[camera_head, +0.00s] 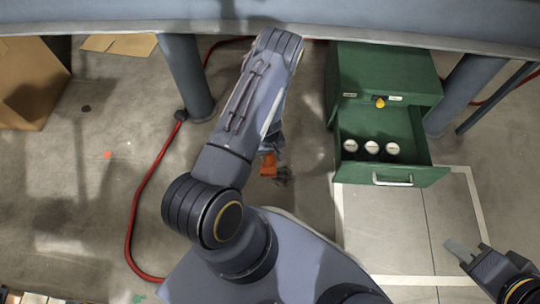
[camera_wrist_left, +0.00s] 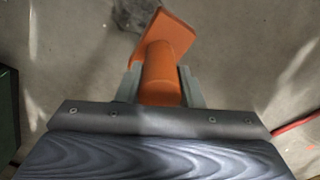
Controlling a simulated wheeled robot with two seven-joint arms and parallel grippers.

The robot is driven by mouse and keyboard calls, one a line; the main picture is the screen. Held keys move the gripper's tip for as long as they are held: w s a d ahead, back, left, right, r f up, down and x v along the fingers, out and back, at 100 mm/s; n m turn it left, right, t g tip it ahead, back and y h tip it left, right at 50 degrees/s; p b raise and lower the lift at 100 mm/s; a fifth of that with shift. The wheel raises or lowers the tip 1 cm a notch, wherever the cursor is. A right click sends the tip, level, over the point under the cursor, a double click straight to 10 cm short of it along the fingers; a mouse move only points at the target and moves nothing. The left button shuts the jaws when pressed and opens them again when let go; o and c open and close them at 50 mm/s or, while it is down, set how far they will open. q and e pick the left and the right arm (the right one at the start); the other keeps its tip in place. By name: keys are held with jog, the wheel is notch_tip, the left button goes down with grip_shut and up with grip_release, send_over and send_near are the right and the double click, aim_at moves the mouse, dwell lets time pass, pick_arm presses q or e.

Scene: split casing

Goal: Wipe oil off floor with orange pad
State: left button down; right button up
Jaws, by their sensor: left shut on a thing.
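The orange pad (camera_head: 268,166) is low over the floor in the middle of the head view, partly hidden by my left arm. In the left wrist view the pad (camera_wrist_left: 172,40) is a flat orange plate with a round handle (camera_wrist_left: 160,80). My left gripper (camera_wrist_left: 160,88) is shut on the handle. A dark oil patch (camera_wrist_left: 128,14) shows on the floor at the pad's upper left; the head view shows it as a dark spot (camera_head: 284,177) beside the pad. I cannot tell whether the pad touches the floor. My right gripper (camera_head: 461,249) is at the lower right, away from the pad.
A green cabinet (camera_head: 385,70) with an open drawer (camera_head: 400,178) holding several white-topped cans stands right of the pad. A red hose (camera_head: 140,210) runs along the left floor. A table leg (camera_head: 186,78) and a cardboard box (camera_head: 28,82) are further left. Floor between is mostly clear.

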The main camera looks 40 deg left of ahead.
pick_arm(q)
jog(key=shift+r+p, duration=0.85)
jog(key=shift+r, duration=0.75)
